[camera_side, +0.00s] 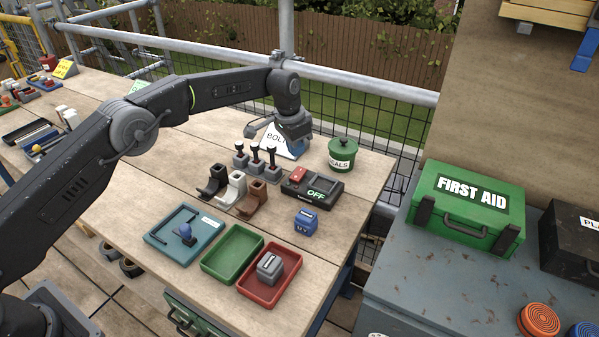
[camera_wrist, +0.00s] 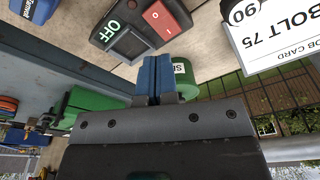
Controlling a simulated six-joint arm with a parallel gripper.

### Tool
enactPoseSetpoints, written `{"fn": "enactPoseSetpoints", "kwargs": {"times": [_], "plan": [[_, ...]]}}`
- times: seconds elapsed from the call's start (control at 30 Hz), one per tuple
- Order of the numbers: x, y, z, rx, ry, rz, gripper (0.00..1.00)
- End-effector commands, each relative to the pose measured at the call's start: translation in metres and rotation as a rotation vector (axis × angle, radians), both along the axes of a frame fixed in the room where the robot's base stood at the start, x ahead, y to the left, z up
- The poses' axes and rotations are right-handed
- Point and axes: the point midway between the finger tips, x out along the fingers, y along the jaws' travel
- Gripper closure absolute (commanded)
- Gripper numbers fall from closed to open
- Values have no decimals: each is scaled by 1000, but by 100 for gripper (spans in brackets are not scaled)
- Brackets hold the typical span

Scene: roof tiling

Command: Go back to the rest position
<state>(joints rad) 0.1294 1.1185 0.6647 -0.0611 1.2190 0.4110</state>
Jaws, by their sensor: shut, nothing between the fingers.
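My gripper (camera_side: 296,146) hangs from my raised arm over the far part of the wooden bench. It is in front of the white job card (camera_side: 275,140), and partly hides it in the side view. In the wrist view the two blue fingertips (camera_wrist: 153,76) are together with nothing between them. The black switch box (camera_side: 311,187) reading OFF, with a red button, lies nearer the camera than my gripper; it also shows in the wrist view (camera_wrist: 133,38). The green lidded pot (camera_side: 342,157) stands to the right of my gripper.
Black-topped levers (camera_side: 256,158) and several brackets (camera_side: 234,187) stand left of the switch box. A blue block (camera_side: 306,222), a teal tray (camera_side: 161,239), a green tray (camera_side: 232,254) and a red tray (camera_side: 251,291) holding a grey block are nearer. A railing (camera_side: 350,80) runs behind.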

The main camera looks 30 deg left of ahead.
Motion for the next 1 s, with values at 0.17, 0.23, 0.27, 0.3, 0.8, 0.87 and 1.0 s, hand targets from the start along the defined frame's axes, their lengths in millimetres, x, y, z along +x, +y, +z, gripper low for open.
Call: {"fn": "enactPoseSetpoints", "kwargs": {"times": [0.17,0.23,0.27,0.3,0.8,0.87,1.0], "plan": [[0,0,1,0,1,0,100],[0,0,1,0,1,0,100],[0,0,1,0,1,0,100],[0,0,1,0,1,0,100],[-38,21,97,-8,-60,91,100],[-53,26,118,-10,-75,116,100],[-95,39,161,-17,-111,173,100]]}}
